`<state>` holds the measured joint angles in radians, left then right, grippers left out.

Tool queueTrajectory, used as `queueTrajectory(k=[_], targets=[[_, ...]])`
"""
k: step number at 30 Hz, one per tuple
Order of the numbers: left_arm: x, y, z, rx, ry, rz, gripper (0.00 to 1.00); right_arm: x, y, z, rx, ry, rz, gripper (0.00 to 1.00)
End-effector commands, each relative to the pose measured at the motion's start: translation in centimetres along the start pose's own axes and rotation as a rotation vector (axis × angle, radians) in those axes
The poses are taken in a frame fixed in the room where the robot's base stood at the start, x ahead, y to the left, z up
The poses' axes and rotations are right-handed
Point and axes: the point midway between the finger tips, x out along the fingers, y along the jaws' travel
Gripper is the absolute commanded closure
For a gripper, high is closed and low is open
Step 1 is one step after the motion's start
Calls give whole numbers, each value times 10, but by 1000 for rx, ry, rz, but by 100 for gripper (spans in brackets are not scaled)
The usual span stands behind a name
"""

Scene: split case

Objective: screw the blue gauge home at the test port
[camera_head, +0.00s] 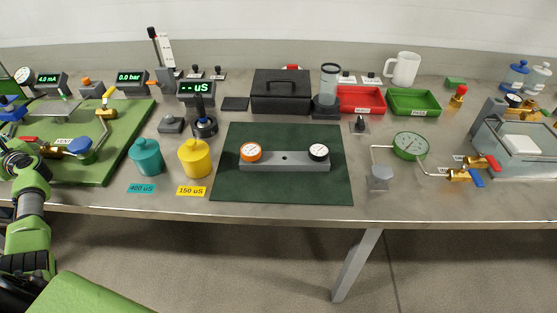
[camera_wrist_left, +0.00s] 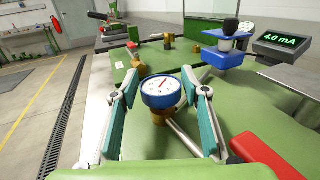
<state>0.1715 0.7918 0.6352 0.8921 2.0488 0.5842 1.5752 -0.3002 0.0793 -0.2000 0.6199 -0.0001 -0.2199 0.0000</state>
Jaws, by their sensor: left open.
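The blue gauge (camera_wrist_left: 160,90) has a white dial with a red needle and sits upright on a brass fitting (camera_wrist_left: 161,117) in the left wrist view. My left gripper (camera_wrist_left: 160,78) is open, with one teal-padded finger on each side of the gauge. I cannot tell whether either pad touches it, or how far the gauge is screwed in. In the head view my left gripper (camera_head: 17,160) is at the left edge, over the near-left end of the green board (camera_head: 110,155), and I cannot make out the gauge between its fingers. My right gripper is in neither view.
A metal pipe (camera_wrist_left: 185,137) runs beside the fitting, and a red part (camera_wrist_left: 265,156) lies close on the right. A blue block with a black knob (camera_wrist_left: 222,55) and the 4.0 mA display (camera_wrist_left: 281,44) stand behind. Teal (camera_head: 146,157) and yellow (camera_head: 194,158) pots stand right of the board.

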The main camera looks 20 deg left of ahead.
Motion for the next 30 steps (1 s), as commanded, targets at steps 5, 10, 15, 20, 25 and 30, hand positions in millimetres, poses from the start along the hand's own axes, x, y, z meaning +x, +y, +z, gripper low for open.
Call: queueTrajectory(k=[5, 10, 15, 20, 25, 30], targets=[[0, 0, 0, -1, -1, -1, 58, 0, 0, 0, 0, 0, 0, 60], [0, 0, 1, -1, -1, -1, 58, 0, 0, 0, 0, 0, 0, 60], [-11, -1, 4, -2, 2, -3, 58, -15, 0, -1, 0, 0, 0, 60], [-28, -2, 4, -2, 2, -3, 58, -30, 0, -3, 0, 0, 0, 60], [-45, -1, 4, -1, 1, -3, 58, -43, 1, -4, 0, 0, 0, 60], [-58, -2, 2, -1, 0, -5, 58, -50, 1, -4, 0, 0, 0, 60]])
